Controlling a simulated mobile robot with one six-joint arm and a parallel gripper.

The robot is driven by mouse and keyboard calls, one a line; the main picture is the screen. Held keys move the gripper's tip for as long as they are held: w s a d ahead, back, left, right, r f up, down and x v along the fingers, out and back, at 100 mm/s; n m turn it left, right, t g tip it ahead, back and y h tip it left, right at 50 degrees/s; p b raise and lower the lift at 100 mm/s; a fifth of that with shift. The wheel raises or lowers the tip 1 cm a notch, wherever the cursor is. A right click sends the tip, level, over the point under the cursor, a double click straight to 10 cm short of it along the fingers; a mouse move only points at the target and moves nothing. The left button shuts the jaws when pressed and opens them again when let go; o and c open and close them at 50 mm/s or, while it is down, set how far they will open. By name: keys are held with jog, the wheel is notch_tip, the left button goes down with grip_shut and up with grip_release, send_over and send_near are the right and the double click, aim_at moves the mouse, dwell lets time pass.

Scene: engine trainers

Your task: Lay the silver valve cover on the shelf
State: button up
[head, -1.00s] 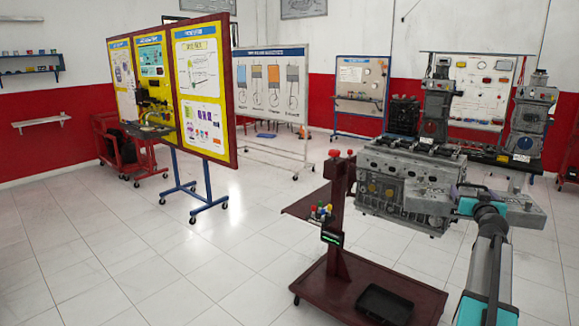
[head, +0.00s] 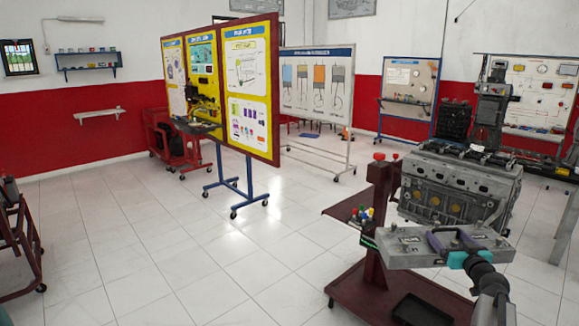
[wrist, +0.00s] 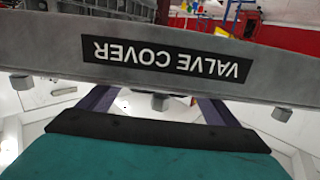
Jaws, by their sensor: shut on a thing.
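The silver valve cover (head: 405,252) is a long grey flat piece with a dark label. My gripper (head: 450,240) is shut on its middle and holds it in the air, in front of the engine block in the head view. In the wrist view the cover (wrist: 60,50) spans the frame, its "VALVE COVER" label upside down, with the purple fingers (wrist: 155,105) reaching under its edge; the fingertips are hidden.
The engine block (head: 455,190) stands on a maroon wheeled stand (head: 375,285) with a small side tray, close by the cover. Poster boards (head: 250,90) stand mid-room. A red cart (head: 165,135) is near the left wall, another (head: 20,240) at the left edge. Tiled floor (head: 150,240) is open between.

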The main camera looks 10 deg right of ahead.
aim_at(408, 251)
jog(key=a+f+n+y, duration=0.1)
jog(key=a+y, duration=0.1)
jog(key=a, duration=0.2)
jog(key=a+f+n+y, duration=0.1)
jog(key=a+f+y, duration=0.1)
jog(key=a, duration=0.3)
jog(key=w+a+f+n+y, duration=0.1)
jog(key=a, duration=0.3)
jog(key=shift+a+f+n+y, duration=0.3)
jog(key=shift+f+n+y, duration=0.1)
jog(key=s+a+n+g+y, duration=0.2)
jog(key=s+a+y, duration=0.1)
jog(key=a, duration=0.7)
jog(key=s+a+f+n+g+y, duration=0.1)
jog(key=s+a+n+g+y, duration=0.1)
jog(key=a, duration=0.9)
jog(key=s+a+f+n+g+y, duration=0.1)
jog(key=s+a+n+g+y, duration=0.2)
jog(key=a, duration=0.8)
jog(key=shift+s+f+n+y, duration=0.25)
jog(key=shift+s+n+y, duration=0.35)
jog(key=shift+y, duration=0.6)
jog(key=shift+d, duration=0.1)
